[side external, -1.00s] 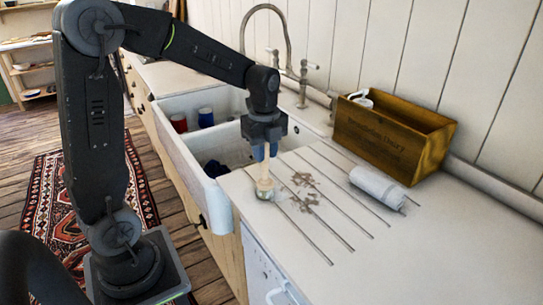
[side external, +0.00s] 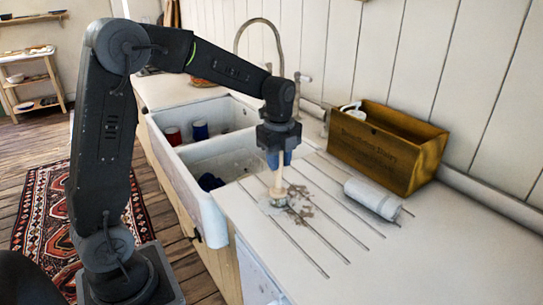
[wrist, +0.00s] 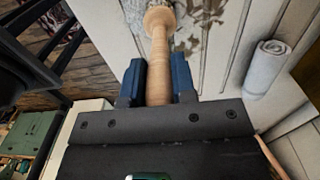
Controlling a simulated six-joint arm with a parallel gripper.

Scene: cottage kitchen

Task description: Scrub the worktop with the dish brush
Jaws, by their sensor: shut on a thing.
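My gripper (side external: 279,160) is shut on the wooden handle of the dish brush (side external: 278,183), which points down at the white worktop (side external: 330,255). In the wrist view my gripper's blue fingers (wrist: 159,82) clasp the brush handle (wrist: 159,65) from both sides. The brush head is low at the left edge of a patch of brownish crumbs (side external: 302,207) on the grooved part of the worktop. The head appears to touch the surface. In the wrist view, the brush's far end is cut off at the top.
A rolled grey-white cloth (side external: 373,197) lies right of the crumbs. A wooden box (side external: 385,150) stands behind it against the panelled wall. The white sink (side external: 222,155), holding red and blue cups, is to the left, with a tap (side external: 281,50) behind. The front right worktop is clear.

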